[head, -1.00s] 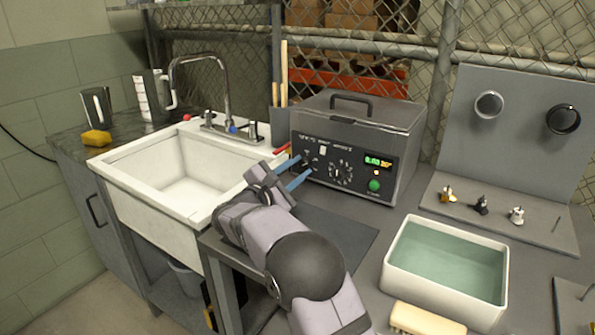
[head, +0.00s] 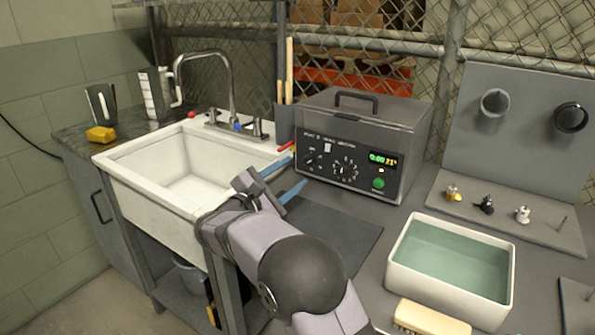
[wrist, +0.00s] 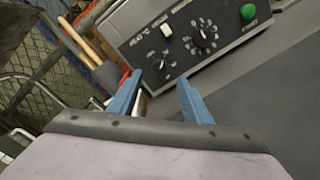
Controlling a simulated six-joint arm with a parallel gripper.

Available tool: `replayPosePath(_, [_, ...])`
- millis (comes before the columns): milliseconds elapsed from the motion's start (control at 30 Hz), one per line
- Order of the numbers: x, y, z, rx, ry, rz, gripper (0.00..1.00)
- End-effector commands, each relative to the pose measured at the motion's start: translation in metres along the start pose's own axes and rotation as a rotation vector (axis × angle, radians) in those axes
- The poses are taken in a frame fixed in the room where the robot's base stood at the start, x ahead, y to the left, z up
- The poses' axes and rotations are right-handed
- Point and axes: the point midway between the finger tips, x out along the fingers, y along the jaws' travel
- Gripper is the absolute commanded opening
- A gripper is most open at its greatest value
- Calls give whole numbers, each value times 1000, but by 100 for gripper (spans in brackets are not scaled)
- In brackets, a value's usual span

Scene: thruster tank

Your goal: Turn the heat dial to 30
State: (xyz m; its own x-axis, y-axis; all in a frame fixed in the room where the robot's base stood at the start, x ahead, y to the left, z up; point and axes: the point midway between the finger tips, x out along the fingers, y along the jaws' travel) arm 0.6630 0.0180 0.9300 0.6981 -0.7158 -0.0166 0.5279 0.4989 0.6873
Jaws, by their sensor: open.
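The grey tank unit (head: 362,140) stands on the bench with its dark control panel facing me. The panel has a smaller dial at left (head: 311,160) and a larger dial with a ring of marks (head: 345,170). In the wrist view the smaller dial (wrist: 161,66) lies just beyond the fingertips and the larger dial (wrist: 205,36) is farther up and right. I cannot read which dial is for heat. My gripper (head: 298,171), also in the wrist view (wrist: 159,78), is open and empty, its blue fingers just short of the smaller dial.
A white switch (wrist: 166,30) sits above the dials, and a green button (head: 378,183) and lit display (head: 382,158) are right of them. The sink (head: 190,175) is left. A water-filled basin (head: 450,260) and a brush (head: 430,318) are at right.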

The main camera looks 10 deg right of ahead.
Motion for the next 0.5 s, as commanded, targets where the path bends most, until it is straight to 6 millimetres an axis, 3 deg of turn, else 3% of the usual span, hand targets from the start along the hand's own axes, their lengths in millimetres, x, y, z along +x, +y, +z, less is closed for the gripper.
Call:
replayPosePath(200, [-17,0,0,0,0,0,45])
replayPosePath(500, [-18,0,0,0,0,0,45])
